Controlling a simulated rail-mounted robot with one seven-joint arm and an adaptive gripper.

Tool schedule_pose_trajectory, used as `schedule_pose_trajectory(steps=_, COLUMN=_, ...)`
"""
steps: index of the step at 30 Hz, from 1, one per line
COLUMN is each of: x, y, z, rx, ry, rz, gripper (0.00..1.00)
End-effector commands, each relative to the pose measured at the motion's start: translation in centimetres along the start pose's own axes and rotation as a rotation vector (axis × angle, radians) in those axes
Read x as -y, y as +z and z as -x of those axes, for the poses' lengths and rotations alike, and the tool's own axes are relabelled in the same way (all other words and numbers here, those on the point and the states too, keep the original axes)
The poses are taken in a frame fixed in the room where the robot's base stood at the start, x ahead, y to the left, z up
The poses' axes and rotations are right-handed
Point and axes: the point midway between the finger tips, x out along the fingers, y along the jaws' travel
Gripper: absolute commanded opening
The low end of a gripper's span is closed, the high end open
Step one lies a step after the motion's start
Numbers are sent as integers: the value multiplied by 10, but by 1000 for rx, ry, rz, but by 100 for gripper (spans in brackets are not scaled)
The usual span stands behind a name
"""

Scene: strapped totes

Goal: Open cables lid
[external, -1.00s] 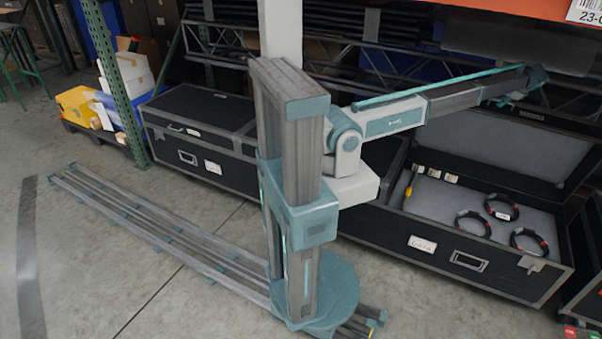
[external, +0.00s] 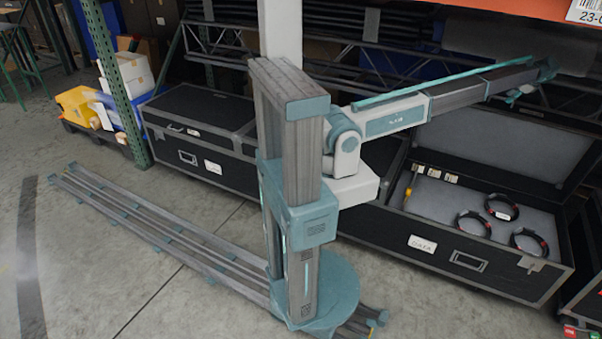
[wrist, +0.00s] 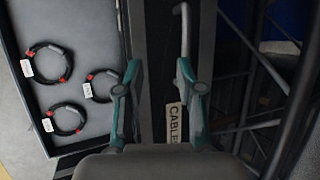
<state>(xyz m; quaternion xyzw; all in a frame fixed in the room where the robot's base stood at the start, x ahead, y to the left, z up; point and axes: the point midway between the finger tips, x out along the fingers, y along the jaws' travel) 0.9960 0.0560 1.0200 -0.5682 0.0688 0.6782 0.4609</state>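The open black case (external: 405,225) at the right of the external view has a grey-lined lid (external: 495,145) raised and leaning back. In the wrist view, a label reading CABLES (wrist: 174,122) is on the dark lid (wrist: 155,30). Several coiled black cables with red marks (wrist: 70,118) lie in the case; they also show in the external view (external: 500,207). My gripper (wrist: 157,68) is open, with its fingers apart on either side of a dark strip of the lid. In the external view, my gripper (external: 518,95) is above the raised lid; contact cannot be told.
A closed black case (external: 200,125) stands to the left. Metal trusses and shelving (external: 400,62) are close behind the open lid. Another case (external: 590,270) is at the right edge. The floor in front is clear around my rail.

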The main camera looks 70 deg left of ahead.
Motion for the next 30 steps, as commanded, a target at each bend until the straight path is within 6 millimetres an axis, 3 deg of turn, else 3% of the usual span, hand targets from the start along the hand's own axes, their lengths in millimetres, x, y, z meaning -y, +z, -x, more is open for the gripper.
schedule_pose_trajectory(steps=6, x=2, y=0, z=38, rx=-1, ry=-2, rz=1, gripper=37)
schedule_pose_trajectory(steps=12, x=2, y=0, z=57, rx=0, ry=-1, rz=0, gripper=37)
schedule_pose_trajectory(steps=25, x=2, y=0, z=60, rx=1, ry=-2, rz=4, gripper=37)
schedule_pose_trajectory(steps=30, x=4, y=-5, z=60, rx=-25, ry=-11, rz=83, gripper=37)
